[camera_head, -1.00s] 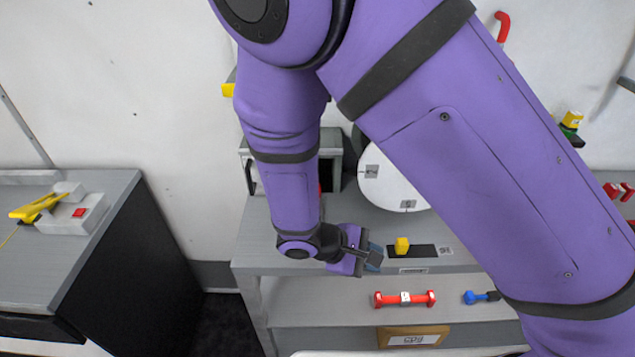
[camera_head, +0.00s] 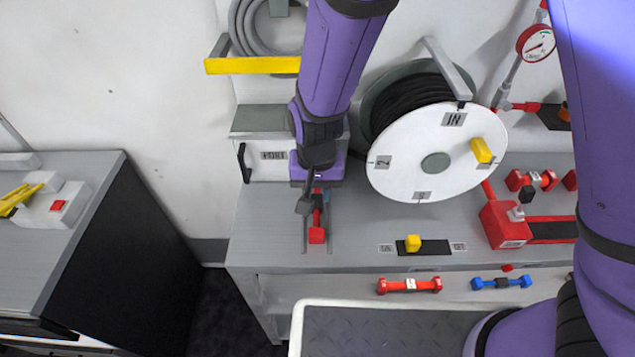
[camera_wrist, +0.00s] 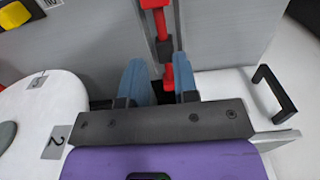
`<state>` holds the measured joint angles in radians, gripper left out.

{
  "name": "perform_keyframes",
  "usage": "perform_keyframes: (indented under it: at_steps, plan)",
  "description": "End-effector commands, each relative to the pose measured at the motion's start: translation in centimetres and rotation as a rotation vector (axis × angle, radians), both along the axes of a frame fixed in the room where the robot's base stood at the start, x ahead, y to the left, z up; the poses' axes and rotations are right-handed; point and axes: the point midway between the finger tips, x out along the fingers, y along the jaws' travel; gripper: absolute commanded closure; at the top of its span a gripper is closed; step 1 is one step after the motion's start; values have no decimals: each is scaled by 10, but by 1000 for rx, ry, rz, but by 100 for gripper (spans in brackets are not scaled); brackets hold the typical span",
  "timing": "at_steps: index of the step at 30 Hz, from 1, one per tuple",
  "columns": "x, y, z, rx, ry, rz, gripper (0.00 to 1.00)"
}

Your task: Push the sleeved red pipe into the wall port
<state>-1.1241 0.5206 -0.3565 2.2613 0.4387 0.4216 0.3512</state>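A red pipe with a dark sleeve (camera_wrist: 164,48) lies in a narrow channel on the bench in the wrist view. In the head view its red near end (camera_head: 316,236) sticks out below my gripper. My gripper (camera_head: 311,203) is low over the pipe in front of the grey-white box labelled PORT (camera_head: 272,157). In the wrist view my gripper (camera_wrist: 161,82) has its two blue fingers apart, with a red part of the pipe between them. A gap shows at the left finger; contact at the right finger is unclear. The port opening is hidden behind my wrist.
A white hose reel (camera_head: 405,160) stands close to the right of my gripper. A yellow block (camera_head: 413,243), a red box (camera_head: 502,224) and a gauge (camera_head: 536,43) are farther right. The bench front left is clear.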

Motion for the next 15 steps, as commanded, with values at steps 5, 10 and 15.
perform_keyframes:
  at_steps: [5,10,15]
  plan:
    - [0,0,0,0,0,0,72]
    - [0,0,-2,-1,1,0,72]
    - [0,-1,-17,-3,2,0,72]
